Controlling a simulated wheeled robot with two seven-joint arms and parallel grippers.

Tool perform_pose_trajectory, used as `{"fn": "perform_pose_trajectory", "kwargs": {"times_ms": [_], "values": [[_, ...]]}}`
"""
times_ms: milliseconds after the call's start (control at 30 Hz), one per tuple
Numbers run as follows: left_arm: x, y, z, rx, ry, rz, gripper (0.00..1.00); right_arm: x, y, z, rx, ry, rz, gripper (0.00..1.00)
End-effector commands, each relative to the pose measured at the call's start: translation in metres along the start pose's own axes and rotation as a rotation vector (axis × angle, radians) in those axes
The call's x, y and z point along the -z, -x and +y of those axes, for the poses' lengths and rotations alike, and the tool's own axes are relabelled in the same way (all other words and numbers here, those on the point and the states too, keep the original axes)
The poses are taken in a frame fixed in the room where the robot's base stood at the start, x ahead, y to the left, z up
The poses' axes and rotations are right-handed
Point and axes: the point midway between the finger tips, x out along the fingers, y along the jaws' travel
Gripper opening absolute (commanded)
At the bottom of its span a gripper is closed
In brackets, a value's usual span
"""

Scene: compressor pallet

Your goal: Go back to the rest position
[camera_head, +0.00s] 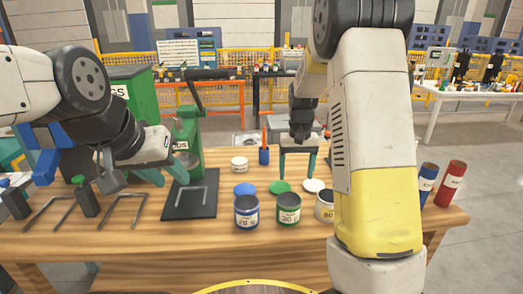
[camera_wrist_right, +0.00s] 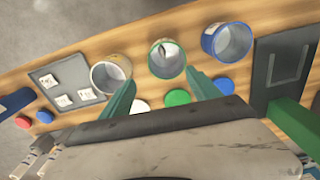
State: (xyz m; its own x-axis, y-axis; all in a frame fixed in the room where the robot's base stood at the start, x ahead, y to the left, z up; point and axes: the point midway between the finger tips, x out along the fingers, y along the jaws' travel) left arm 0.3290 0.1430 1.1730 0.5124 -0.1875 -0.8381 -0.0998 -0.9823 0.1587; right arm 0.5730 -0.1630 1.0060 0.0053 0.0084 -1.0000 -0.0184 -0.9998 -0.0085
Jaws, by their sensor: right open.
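My left gripper (camera_head: 164,173) shows in the head view at the left, above the bench beside the dark pad. Its green fingers look apart, with nothing seen between them. My right gripper (camera_head: 297,163) is over the back middle of the bench, behind the cans. In the right wrist view its two green fingers (camera_wrist_right: 161,93) are spread and empty, above the can and lid area. My right forearm covers much of the right part of the bench in the head view.
On the wooden bench (camera_head: 270,252) stand a blue can (camera_head: 246,212), a green can (camera_head: 288,209) and a yellow-banded can (camera_head: 324,206), open-topped, with lids behind. A dark pad (camera_head: 189,205) holds a metal bracket. Red (camera_head: 450,185) and blue cylinders stand at right. A grey tray (camera_wrist_right: 66,85) holds cards.

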Motion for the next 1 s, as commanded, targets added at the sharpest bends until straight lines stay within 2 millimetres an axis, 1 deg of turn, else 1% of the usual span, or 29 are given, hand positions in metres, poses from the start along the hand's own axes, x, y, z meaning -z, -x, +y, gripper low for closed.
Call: {"fn": "perform_pose_trajectory", "kwargs": {"times_ms": [67, 167, 200, 267, 300, 367, 400, 467, 533, 600, 700, 800, 900, 1000], "values": [[0.000, 0.000, 0.000, 0.000, 0.000, 0.000, 0.36, -0.008, 0.015, 0.000, 0.025, -0.005, 0.022, 0.72], [0.000, 0.000, 0.000, 0.000, 0.000, 0.000, 0.36, -0.026, 0.043, -0.002, 0.073, -0.007, 0.068, 0.72], [0.000, 0.000, 0.000, 0.000, 0.000, 0.000, 0.36, -0.036, 0.056, -0.003, 0.095, -0.007, 0.091, 0.72], [0.000, 0.000, 0.000, 0.000, 0.000, 0.000, 0.36, -0.053, 0.076, -0.005, 0.126, -0.004, 0.128, 0.72], [0.000, 0.000, 0.000, 0.000, 0.000, 0.000, 0.36, -0.065, 0.088, -0.006, 0.144, -0.002, 0.152, 0.72], [0.000, 0.000, 0.000, 0.000, 0.000, 0.000, 0.36, -0.084, 0.105, -0.007, 0.167, 0.005, 0.191, 0.72], [0.000, 0.000, 0.000, 0.000, 0.000, 0.000, 0.36, -0.096, 0.115, -0.008, 0.180, 0.009, 0.218, 0.72], [0.000, 0.000, 0.000, 0.000, 0.000, 0.000, 0.36, -0.115, 0.129, -0.010, 0.196, 0.018, 0.259, 0.72], [0.000, 0.000, 0.000, 0.000, 0.000, 0.000, 0.36, -0.138, 0.143, -0.011, 0.208, 0.027, 0.308, 0.72], [0.000, 0.000, 0.000, 0.000, 0.000, 0.000, 0.36, -0.162, 0.154, -0.013, 0.214, 0.038, 0.357, 0.72], [0.000, 0.000, 0.000, 0.000, 0.000, 0.000, 0.36, -0.193, 0.164, -0.015, 0.211, 0.052, 0.423, 0.72], [0.000, 0.000, 0.000, 0.000, 0.000, 0.000, 0.36, -0.217, 0.168, -0.016, 0.201, 0.062, 0.478, 0.72], [0.000, 0.000, 0.000, 0.000, 0.000, 0.000, 0.36, -0.233, 0.168, -0.017, 0.189, 0.069, 0.515, 0.72], [0.000, 0.000, 0.000, 0.000, 0.000, 0.000, 0.36, -0.241, 0.168, -0.018, 0.181, 0.073, 0.535, 0.72]]}}
